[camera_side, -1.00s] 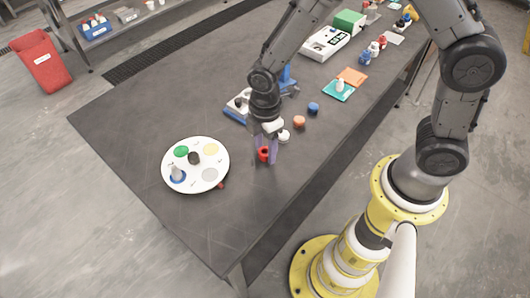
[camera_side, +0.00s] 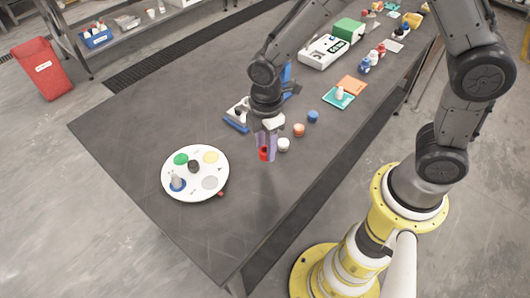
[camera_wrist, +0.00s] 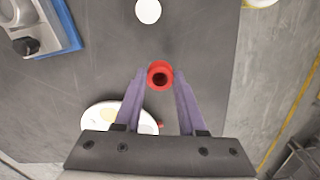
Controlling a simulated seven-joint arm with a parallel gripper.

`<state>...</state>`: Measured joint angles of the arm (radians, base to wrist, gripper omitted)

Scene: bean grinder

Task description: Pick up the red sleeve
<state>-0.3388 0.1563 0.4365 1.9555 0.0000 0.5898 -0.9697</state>
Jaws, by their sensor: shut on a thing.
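The red sleeve (camera_side: 264,153) is a short ring-like piece with a dark hollow, seen from above in the wrist view (camera_wrist: 160,70). My gripper (camera_side: 266,152) points down and is shut on the sleeve, with its purple fingers (camera_wrist: 160,82) on either side of it. In the side view the fingers partly hide the sleeve. The sleeve is upright; its exact height over the table is hard to tell.
A round white plate (camera_side: 222,160) with colored discs lies left of my gripper. White (camera_side: 283,145), orange (camera_side: 299,130) and blue (camera_side: 313,117) caps lie to the right. A grey device on a blue base (camera_side: 236,126) stands behind. The near tabletop is clear.

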